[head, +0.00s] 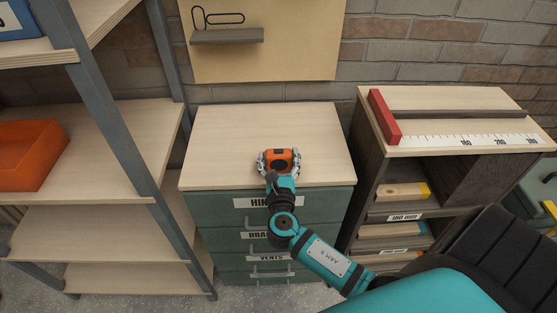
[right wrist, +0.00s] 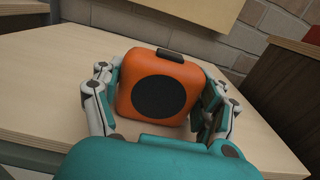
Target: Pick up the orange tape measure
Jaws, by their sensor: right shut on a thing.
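The orange tape measure (head: 281,157) has a black round centre and a dark tab on top. It stands upright at the front part of the wooden top of the green drawer cabinet (head: 230,135). My right gripper (head: 279,160) has its fingers on both sides of the tape measure and is shut on it. The right wrist view shows the tape measure (right wrist: 160,88) between the two fingers of the gripper (right wrist: 160,100). I cannot tell whether its underside touches the top. My left gripper is in neither view.
A grey-framed shelf with an orange bin (head: 28,150) stands at the left. A wooden shelf unit (head: 450,150) with a red-ended ruler fixture (head: 384,117) stands at the right. The cabinet top around the tape measure is clear.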

